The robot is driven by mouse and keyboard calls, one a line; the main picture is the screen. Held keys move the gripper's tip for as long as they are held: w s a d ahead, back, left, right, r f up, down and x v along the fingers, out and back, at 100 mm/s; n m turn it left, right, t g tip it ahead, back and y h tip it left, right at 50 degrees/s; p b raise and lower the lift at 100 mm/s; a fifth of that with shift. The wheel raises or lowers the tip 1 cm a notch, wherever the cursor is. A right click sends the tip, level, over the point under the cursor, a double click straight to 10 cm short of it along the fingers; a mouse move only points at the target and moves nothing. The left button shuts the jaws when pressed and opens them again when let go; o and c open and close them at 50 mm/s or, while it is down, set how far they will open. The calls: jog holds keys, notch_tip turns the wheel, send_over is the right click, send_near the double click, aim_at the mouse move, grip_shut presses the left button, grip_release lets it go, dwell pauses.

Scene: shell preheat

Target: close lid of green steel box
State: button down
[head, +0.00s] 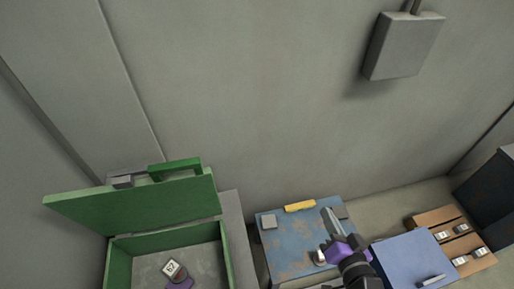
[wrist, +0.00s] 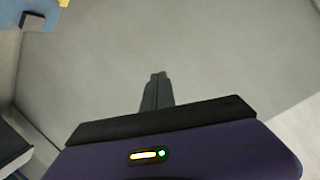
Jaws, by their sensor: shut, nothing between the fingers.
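The green steel box (head: 119,262) stands at the lower left in the head view. Its green lid (head: 135,212) is raised open, tilted up at the back, with a green handle (head: 175,168) on its far side. Inside the box lie a small block marked 57 (head: 172,268) and a purple item (head: 180,284). My gripper (head: 331,222) is to the right of the box, in front of a worn blue surface, well apart from the lid. Its fingers are shut and empty, and they also show in the wrist view (wrist: 157,92) against plain grey.
A worn blue cabinet top (head: 285,245) with a yellow bar (head: 300,206) is right of the box. A light blue panel (head: 408,259) and a wooden crate (head: 427,219) with numbered blocks stand further right. A grey wall box (head: 404,46) hangs above.

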jog(key=w+a+r+g+y+p, duration=0.1)
jog(key=w+a+r+g+y, duration=0.2)
jog(key=w+a, duration=0.35)
jog(key=w+a+r+g+y, duration=0.1)
jog(key=w+a+r+y, duration=0.35)
jog(key=w, duration=0.25)
jog(key=s+a+r+n+g+y, duration=0.5)
jog(key=a+r+g+y, duration=0.4)
jog(key=r, duration=0.1)
jog(key=s+a+p, duration=0.3)
jog(key=a+p, duration=0.2)
jog(key=a, duration=0.3)
jog(key=shift+a, duration=0.25)
jog(key=shift+s+f+g+h, duration=0.1)
jog(key=shift+f+g+h, duration=0.1)
jog(key=shift+g+h, duration=0.1)
